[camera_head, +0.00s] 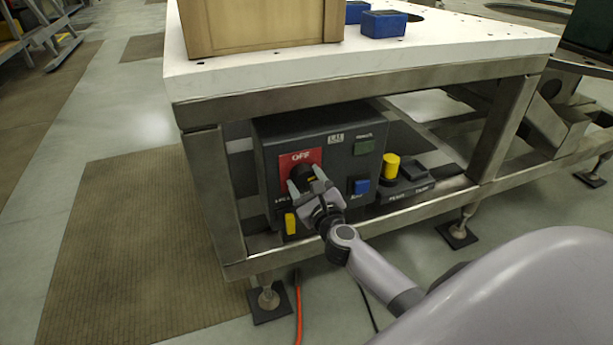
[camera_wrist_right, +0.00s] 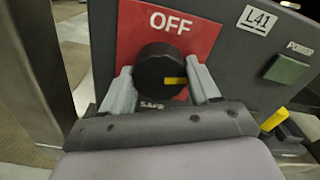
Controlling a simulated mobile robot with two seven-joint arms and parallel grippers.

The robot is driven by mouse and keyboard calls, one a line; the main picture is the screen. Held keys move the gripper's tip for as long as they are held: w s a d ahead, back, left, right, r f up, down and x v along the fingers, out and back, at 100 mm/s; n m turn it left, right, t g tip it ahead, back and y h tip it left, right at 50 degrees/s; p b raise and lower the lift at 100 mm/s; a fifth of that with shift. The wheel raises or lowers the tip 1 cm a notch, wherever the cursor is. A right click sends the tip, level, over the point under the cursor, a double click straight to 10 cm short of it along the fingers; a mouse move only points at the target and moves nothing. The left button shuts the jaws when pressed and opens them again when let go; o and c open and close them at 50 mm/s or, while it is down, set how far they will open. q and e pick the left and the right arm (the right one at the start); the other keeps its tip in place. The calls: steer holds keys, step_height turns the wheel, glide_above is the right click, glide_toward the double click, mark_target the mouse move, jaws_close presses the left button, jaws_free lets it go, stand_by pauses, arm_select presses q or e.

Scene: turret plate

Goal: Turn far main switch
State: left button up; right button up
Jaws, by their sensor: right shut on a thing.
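The main switch is a black round knob (camera_wrist_right: 160,70) with a yellow mark on its right side, set on a red OFF plate (camera_wrist_right: 200,38). In the head view the red plate (camera_head: 300,158) is on the front of a dark control box (camera_head: 335,150) under the white table. My right gripper (camera_head: 312,184) reaches the knob from the front. In the wrist view its two fingers (camera_wrist_right: 160,88) stand on either side of the knob and are shut on it. The lower part of the plate is partly hidden by the gripper. My left gripper is not in view.
A green button (camera_wrist_right: 286,69) and a blue button (camera_head: 360,186) are right of the knob. A yellow knob (camera_head: 391,166) stands farther right. The table's metal leg (camera_head: 215,185) is close on the left, and the white tabletop (camera_head: 420,45) overhangs the box.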

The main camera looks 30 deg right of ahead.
steer(key=n+p, duration=0.2)
steer(key=n, duration=0.1)
steer(key=shift+r+n, duration=0.15)
steer(key=shift+n, duration=0.75)
steer(key=n+p, duration=0.2)
steer(key=n, duration=0.2)
steer(key=shift+n+p, duration=0.3)
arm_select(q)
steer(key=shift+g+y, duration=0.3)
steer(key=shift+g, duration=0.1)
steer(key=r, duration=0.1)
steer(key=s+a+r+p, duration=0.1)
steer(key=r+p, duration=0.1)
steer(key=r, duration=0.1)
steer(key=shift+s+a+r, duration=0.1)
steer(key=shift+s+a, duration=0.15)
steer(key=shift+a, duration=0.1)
arm_select(e)
steer(key=n, duration=0.5)
steer(key=shift+n, duration=0.3)
steer(key=o, duration=1.1)
steer(key=shift+c, duration=0.2)
arm_select(q)
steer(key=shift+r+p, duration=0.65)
steer(key=shift+p, duration=0.1)
arm_select(e)
steer(key=v, duration=0.7)
